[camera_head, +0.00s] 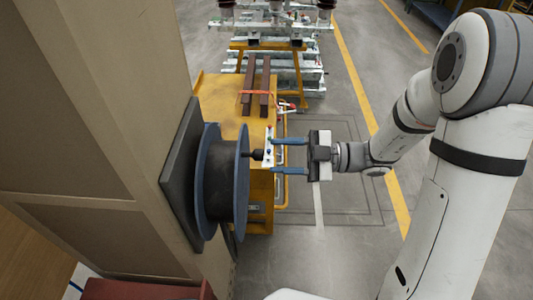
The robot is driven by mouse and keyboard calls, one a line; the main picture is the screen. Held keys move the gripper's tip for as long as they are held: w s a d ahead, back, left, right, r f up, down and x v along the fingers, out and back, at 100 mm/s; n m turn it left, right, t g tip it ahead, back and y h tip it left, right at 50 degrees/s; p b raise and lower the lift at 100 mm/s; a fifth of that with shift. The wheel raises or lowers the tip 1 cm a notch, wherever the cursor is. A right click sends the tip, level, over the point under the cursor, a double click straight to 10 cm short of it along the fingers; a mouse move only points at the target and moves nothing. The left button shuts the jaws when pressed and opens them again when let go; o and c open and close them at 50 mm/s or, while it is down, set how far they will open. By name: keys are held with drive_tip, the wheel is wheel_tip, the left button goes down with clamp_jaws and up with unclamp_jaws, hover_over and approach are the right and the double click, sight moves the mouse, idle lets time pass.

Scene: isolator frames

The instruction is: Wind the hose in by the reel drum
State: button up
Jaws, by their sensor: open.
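The reel drum (226,182) is a dark spool between two blue-grey flanges. It is mounted on a dark plate (179,175) on the side of a beige cabinet at the left. A short dark axle or handle (256,154) sticks out from the drum's right face. My gripper (273,156) reaches in from the right with two blue fingers, one above the other. It is open, and its fingertips are close to the end of the axle or handle. I cannot tell whether they touch it. No loose length of hose can be made out.
A yellow cart or table (222,92) with two brown bars (257,86) stands behind the drum. Metal frames (270,45) stand farther back. A dark red object (145,289) is at the bottom left. The grey floor right of the cart is mostly clear, with yellow lines.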

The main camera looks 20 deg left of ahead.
drive_tip(key=shift+v, duration=1.25)
